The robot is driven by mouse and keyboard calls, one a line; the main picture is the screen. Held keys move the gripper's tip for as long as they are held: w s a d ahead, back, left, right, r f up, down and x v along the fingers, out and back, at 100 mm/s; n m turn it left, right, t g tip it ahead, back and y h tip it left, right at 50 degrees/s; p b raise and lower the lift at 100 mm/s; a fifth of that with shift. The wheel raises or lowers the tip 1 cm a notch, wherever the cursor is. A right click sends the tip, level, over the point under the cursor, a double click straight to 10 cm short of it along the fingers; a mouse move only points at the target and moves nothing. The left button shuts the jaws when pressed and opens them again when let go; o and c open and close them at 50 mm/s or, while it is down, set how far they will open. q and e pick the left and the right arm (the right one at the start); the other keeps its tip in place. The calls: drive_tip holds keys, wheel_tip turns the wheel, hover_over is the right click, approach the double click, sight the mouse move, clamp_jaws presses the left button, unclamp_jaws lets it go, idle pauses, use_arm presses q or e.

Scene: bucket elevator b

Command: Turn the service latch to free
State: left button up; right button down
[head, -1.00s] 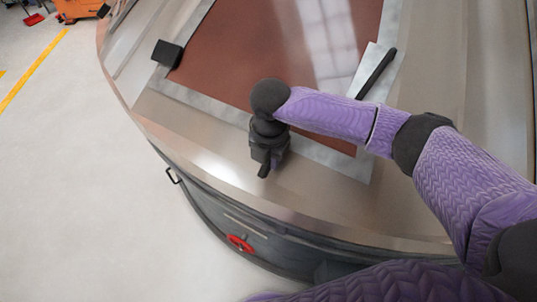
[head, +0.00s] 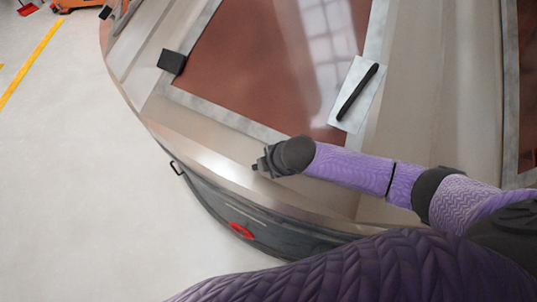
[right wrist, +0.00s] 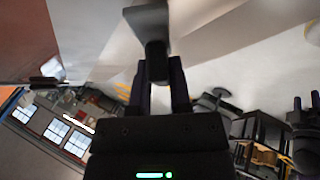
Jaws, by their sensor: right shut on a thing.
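My right gripper (head: 262,165) is at the lower edge of the framed red-brown panel, seen past its dark round wrist joint. In the right wrist view, its fingers (right wrist: 160,90) are shut on the narrow end of a dark handle (right wrist: 150,22), which looks like the service latch. The handle widens into a block beyond the fingertips. In the head view the wrist hides most of the handle, so I cannot read its angle. My left gripper is not in view.
The red-brown panel (head: 265,60) has a grey frame. A black bar handle (head: 357,92) sits on a pale plate at its right, and a black block (head: 172,60) at its left corner. Open floor (head: 60,170) lies left.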

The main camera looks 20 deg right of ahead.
drive_tip(key=shift+s+f+m+t+p, duration=0.15)
drive_tip(key=shift+s+m+t+p, duration=0.2)
drive_tip(key=shift+m, duration=0.45)
drive_tip(key=shift+a+f+m+t, duration=0.1)
drive_tip(key=shift+m+t, duration=0.55)
drive_tip(key=shift+m, duration=0.15)
drive_tip(key=shift+s+f+m+t+h, duration=0.15)
drive_tip(key=shift+m+t+h, duration=0.45)
drive_tip(key=shift+m+t, duration=0.9)
drive_tip(key=shift+m+g+b, duration=0.3)
drive_tip(key=shift+m, duration=0.3)
drive_tip(key=c, duration=0.6)
unclamp_jaws()
drive_tip(key=shift+w, duration=0.2)
drive_tip(key=shift+o, duration=0.2)
